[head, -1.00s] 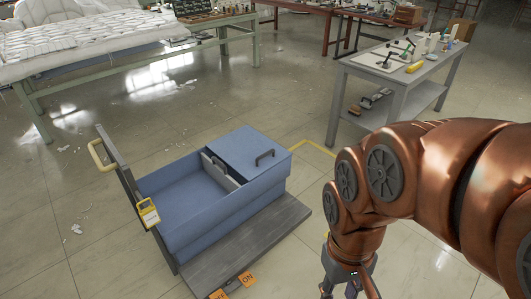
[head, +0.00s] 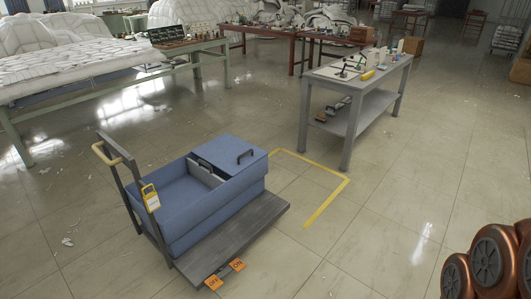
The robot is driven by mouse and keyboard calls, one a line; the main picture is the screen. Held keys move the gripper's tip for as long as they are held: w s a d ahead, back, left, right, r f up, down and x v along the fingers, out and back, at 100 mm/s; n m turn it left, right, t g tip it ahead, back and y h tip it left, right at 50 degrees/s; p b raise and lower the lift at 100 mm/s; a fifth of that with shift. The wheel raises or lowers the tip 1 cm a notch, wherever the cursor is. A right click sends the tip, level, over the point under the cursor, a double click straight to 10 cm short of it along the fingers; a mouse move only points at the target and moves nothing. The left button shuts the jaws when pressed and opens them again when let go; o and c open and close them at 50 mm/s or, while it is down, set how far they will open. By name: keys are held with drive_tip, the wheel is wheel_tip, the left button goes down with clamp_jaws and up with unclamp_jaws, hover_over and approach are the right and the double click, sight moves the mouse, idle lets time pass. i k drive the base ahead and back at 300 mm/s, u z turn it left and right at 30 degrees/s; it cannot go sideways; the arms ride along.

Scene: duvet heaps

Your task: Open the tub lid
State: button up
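A blue tub (head: 205,222) sits on a grey flat trolley (head: 235,238). A flat blue lid (head: 228,152) with a dark handle (head: 245,156) covers the tub's right part. The left part is uncovered and shows a blue interior, with a light panel (head: 205,171) and a dark handle standing at the lid's left edge. My gripper is out of view. Only copper-coloured links of my arm show at the lower right, well apart from the tub.
The trolley has an upright push handle (head: 106,152) at left and a yellow tag (head: 151,197). A grey workbench (head: 350,88) with tools stands behind right. Floor right of the trolley is clear, with yellow tape (head: 325,204).

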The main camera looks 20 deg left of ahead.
sight(231, 154)
drive_tip(key=z, duration=0.15)
drive_tip(key=i, duration=1.4)
drive_tip(key=u, duration=0.45)
drive_tip(key=i, duration=0.95)
drive_tip(key=u, duration=1.6)
drive_tip(key=i, duration=0.5)
drive_tip(key=u, duration=0.4)
